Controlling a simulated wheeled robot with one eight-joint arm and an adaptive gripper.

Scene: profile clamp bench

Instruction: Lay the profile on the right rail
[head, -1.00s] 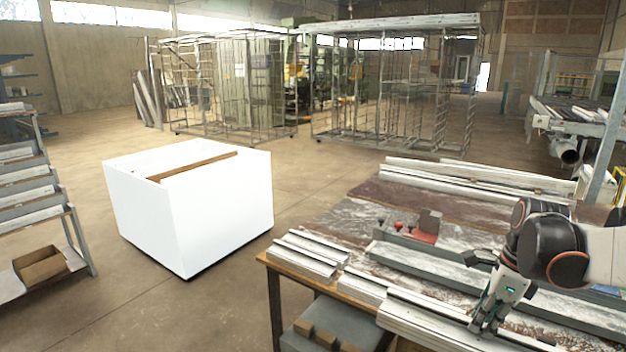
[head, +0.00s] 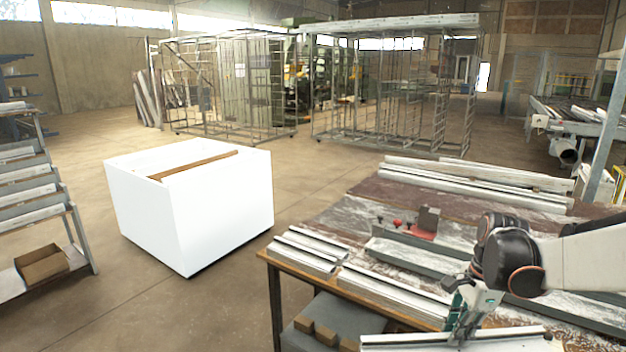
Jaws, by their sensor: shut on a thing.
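A long white profile (head: 520,338) is in my gripper (head: 461,335), at the bottom of the head view. It lies nearly level across the picture, in front of the bench's near edge, and its lower side is cut off by the frame. A long grey rail (head: 425,256) runs across the bench (head: 350,212), passing behind my arm. I cannot tell whether this is the right rail.
White profiles (head: 306,250) lie at the bench's left end, with another (head: 395,291) along the near edge. More profiles (head: 470,180) lie at the back. Red clamp parts (head: 424,233) stand behind the rail. A white box (head: 200,220) with a brown bar stands left, across open floor.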

